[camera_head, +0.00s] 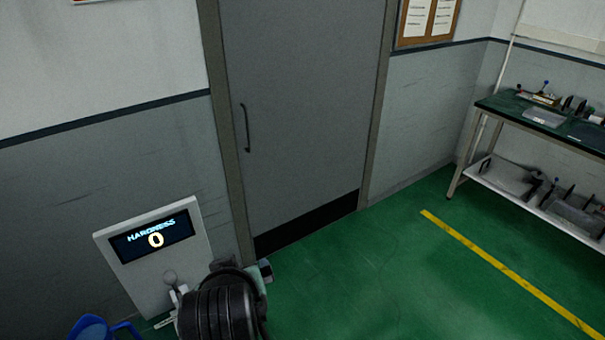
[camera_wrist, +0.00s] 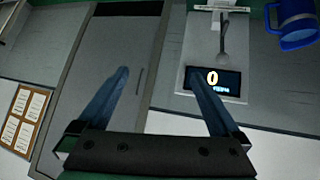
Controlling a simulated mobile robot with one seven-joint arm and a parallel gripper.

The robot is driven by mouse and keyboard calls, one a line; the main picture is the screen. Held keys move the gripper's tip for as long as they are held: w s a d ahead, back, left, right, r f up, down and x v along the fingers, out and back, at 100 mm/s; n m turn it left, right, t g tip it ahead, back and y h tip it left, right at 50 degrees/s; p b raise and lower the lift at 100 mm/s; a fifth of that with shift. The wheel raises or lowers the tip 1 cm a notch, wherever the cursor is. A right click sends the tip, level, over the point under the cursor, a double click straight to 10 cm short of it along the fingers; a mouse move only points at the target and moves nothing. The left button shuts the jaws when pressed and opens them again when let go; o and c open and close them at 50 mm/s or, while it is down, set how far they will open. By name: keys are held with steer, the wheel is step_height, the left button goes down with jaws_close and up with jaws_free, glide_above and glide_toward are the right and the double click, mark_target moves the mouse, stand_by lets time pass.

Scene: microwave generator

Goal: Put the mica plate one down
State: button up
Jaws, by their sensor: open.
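My gripper shows in the wrist view (camera_wrist: 159,74) with its two bluish fingers wide apart and nothing visible between them. In the head view the dark end of my arm is at the bottom, and the fingertips are hidden. I cannot pick out a mica plate in either view. A pale hardness tester (camera_head: 157,249) with a screen reading "HARDNESS 0" stands just left of my arm. It also shows in the wrist view (camera_wrist: 211,54), upside down, beyond the right finger. A small grey piece at my arm's right edge in the head view is too small to identify.
A blue mug (camera_head: 92,328) is at the bottom left, also in the wrist view (camera_wrist: 293,25). A closed grey door (camera_head: 300,110) is behind. A green-topped bench (camera_head: 500,102) with several tools stands at the right. The green floor between is clear, with a yellow line.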

steer(key=w+d+r+m+t, duration=0.1)
steer(key=d+r+t, duration=0.15)
steer(key=r, duration=0.65)
steer(key=w+d+r+m+t, duration=0.1)
steer(key=r+t, duration=0.3)
steer(key=r, duration=0.5)
steer(key=w+d+r+t, duration=0.15)
steer(key=r+t, duration=0.25)
steer(key=r, duration=0.5)
steer(key=s+d+r+m+t+h, duration=0.1)
steer(key=s+d+r+t, duration=0.2)
steer(key=s+r, duration=0.4)
steer(key=s+d+r+m+t+h, duration=0.1)
steer(key=s+r+t, duration=0.4)
steer(key=r, duration=0.7)
steer(key=shift+s+d+r+m, duration=0.25)
steer(key=shift+s+d+m, duration=0.15)
steer(key=shift+s+d, duration=0.5)
